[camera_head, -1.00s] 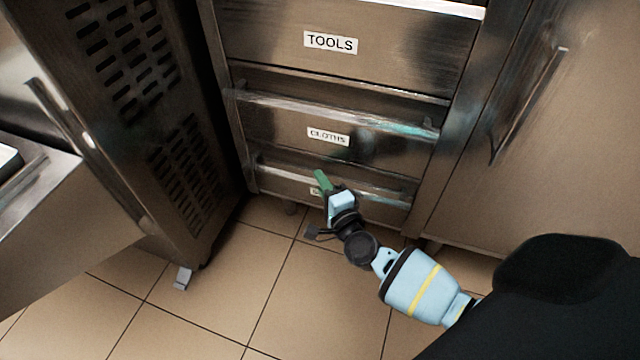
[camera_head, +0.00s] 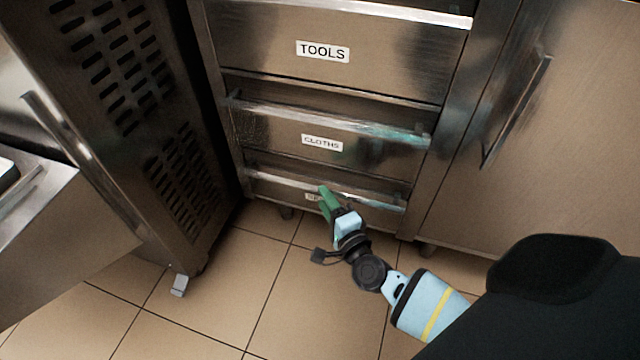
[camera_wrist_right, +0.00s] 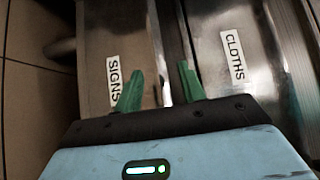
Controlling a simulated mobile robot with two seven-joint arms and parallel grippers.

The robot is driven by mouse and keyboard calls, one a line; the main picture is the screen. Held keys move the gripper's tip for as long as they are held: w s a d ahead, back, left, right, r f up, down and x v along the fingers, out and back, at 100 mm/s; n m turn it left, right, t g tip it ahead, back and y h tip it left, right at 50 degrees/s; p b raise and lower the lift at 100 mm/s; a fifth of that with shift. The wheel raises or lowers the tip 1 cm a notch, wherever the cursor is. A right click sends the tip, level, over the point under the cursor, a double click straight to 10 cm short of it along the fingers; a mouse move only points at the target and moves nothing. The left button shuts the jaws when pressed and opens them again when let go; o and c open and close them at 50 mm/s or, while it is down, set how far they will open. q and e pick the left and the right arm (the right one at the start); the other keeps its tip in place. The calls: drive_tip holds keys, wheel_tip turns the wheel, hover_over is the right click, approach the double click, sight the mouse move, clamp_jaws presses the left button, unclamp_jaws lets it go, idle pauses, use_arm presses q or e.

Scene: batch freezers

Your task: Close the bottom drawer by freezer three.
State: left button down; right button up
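The bottom drawer (camera_head: 270,193) is a steel front with a bar handle (camera_head: 290,183), low in the drawer stack. Its label is mostly covered by my gripper in the head view and reads SIGNS (camera_wrist_right: 114,80) in the wrist view. I cannot tell how far the drawer stands out. My right gripper (camera_head: 328,200) is at the bottom drawer's front, near the handle. In the wrist view its green fingers (camera_wrist_right: 160,88) are apart, with a bright metal edge between them and nothing clearly gripped. Contact is unclear. My left gripper is out of view.
The CLOTHS drawer (camera_head: 290,138) and TOOLS drawer (camera_head: 270,45) are stacked above. A vented steel unit (camera_head: 150,120) stands at left, and a steel door with a handle (camera_head: 515,110) at right. Tiled floor (camera_head: 270,290) in front is clear.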

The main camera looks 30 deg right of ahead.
drive_tip(key=s, duration=0.3)
drive_tip(key=shift+a+p, duration=0.2)
drive_tip(key=shift+p, duration=0.1)
idle(0.3)
